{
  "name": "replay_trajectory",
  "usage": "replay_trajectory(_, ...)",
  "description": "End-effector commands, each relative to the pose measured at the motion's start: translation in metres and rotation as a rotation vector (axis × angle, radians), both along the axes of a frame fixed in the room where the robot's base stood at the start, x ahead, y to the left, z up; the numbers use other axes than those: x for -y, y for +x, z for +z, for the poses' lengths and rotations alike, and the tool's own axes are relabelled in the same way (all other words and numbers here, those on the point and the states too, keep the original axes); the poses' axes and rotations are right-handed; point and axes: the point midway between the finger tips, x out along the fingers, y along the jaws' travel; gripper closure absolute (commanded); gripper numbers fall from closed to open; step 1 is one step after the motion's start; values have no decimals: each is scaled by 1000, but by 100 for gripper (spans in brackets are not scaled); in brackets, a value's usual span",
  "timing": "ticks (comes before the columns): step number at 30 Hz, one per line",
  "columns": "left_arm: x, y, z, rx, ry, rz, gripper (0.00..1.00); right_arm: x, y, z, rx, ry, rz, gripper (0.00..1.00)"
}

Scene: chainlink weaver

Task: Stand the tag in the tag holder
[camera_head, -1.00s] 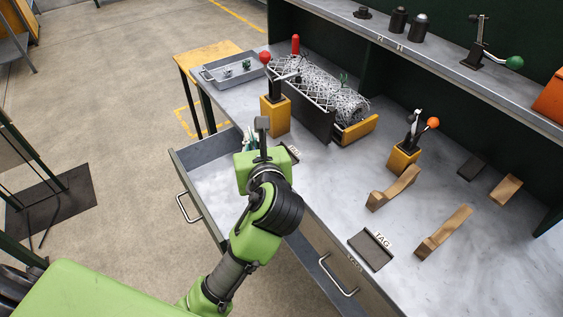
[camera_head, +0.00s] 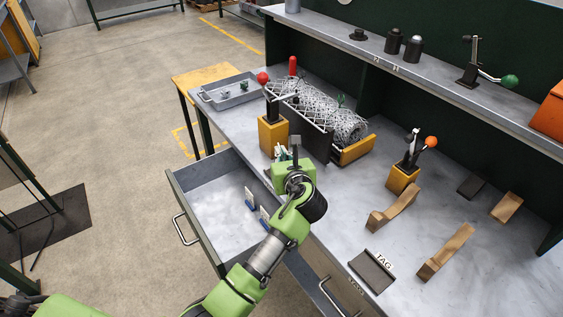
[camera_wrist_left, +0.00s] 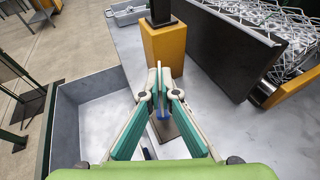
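The tag holder (camera_head: 372,270) is a dark flat piece near the bench's front edge, with a white label reading TAG. My right gripper is out of view.
The open drawer (camera_head: 182,173) juts out below the bench front. A yellow block (camera_head: 273,136) and a wire-mesh roll (camera_head: 345,124) stand behind my gripper. Wooden cradles (camera_head: 392,212) (camera_head: 447,252) and another yellow block (camera_head: 403,179) stand near the holder. The bench between is clear.

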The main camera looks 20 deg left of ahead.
Motion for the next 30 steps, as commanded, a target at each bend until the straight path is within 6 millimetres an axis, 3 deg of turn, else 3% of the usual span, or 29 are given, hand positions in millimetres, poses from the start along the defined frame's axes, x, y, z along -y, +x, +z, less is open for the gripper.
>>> replay_trajectory(6,0,2,-30,-3,0,1,100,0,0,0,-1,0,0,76)
replay_trajectory(18,1,1,-35,-1,0,0,100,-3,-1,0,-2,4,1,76)
replay_trajectory(21,1,1,-35,-1,0,0,79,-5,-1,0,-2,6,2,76)
replay_trajectory(30,1,1,-35,-1,0,0,79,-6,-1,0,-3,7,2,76)
